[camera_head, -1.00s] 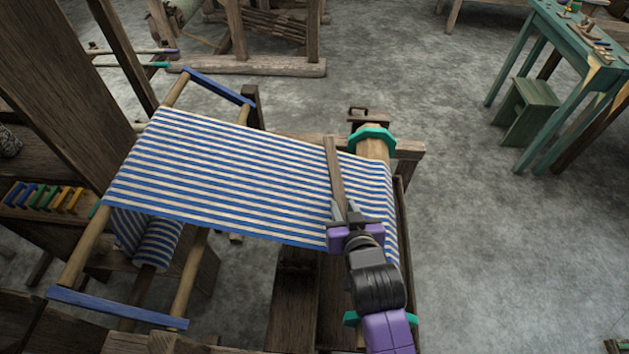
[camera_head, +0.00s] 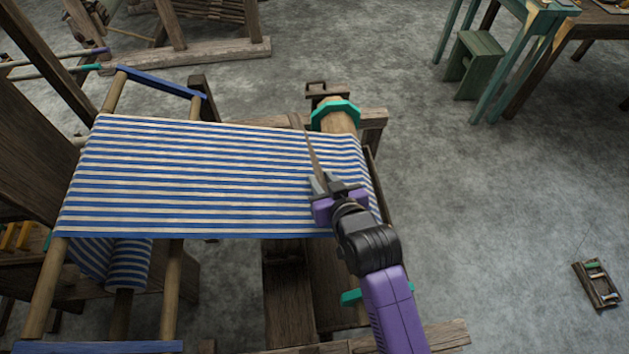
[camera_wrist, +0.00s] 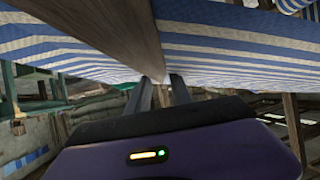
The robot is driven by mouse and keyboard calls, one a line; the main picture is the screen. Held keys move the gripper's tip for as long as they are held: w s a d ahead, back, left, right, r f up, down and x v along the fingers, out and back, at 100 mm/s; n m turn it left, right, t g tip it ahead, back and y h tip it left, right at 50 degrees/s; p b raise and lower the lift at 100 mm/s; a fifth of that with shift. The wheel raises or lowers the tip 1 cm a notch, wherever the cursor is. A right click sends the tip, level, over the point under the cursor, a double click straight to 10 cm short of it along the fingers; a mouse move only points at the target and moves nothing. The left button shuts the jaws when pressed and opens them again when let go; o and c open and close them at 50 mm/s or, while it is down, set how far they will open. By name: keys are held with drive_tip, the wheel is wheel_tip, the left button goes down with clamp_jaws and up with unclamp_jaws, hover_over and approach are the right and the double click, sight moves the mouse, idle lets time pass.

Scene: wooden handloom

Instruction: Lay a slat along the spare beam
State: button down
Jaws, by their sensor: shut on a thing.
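A thin brown wooden slat (camera_head: 313,158) is held in my gripper (camera_head: 321,183). It points away from me and shows nearly edge-on, in front of the right part of the striped cloth. The wrist view shows the slat (camera_wrist: 125,35) running from upper left to between the fingers (camera_wrist: 158,92), with blue and white cloth (camera_wrist: 230,45) on both sides. Whether the slat touches the cloth cannot be told. A round wooden beam (camera_head: 341,123) with a teal end ring (camera_head: 335,108) lies at the loom's right end, the cloth running down over it. I cannot tell whether this is the spare beam.
The striped cloth (camera_head: 190,180) stretches left to wooden rods with blue end bars (camera_head: 160,83). A green stool (camera_head: 476,62) and tables stand at the upper right. A small wooden frame (camera_head: 597,284) lies on the floor. The floor right of the loom is mostly clear.

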drive_tip(key=shift+w+d+f+b, duration=0.3)
drive_tip(key=shift+d+f+b, duration=0.2)
drive_tip(key=shift+d, duration=0.95)
drive_tip(key=shift+w+d+f+b, duration=0.25)
drive_tip(key=shift+d+f+b, duration=0.3)
drive_tip(key=shift+d, duration=0.95)
drive_tip(key=shift+w+d+f+b, duration=0.35)
drive_tip(key=shift+d+b, duration=0.3)
drive_tip(key=shift+d, duration=0.8)
drive_tip(key=c, duration=1.1)
unclamp_jaws()
drive_tip(key=shift+o, duration=0.2)
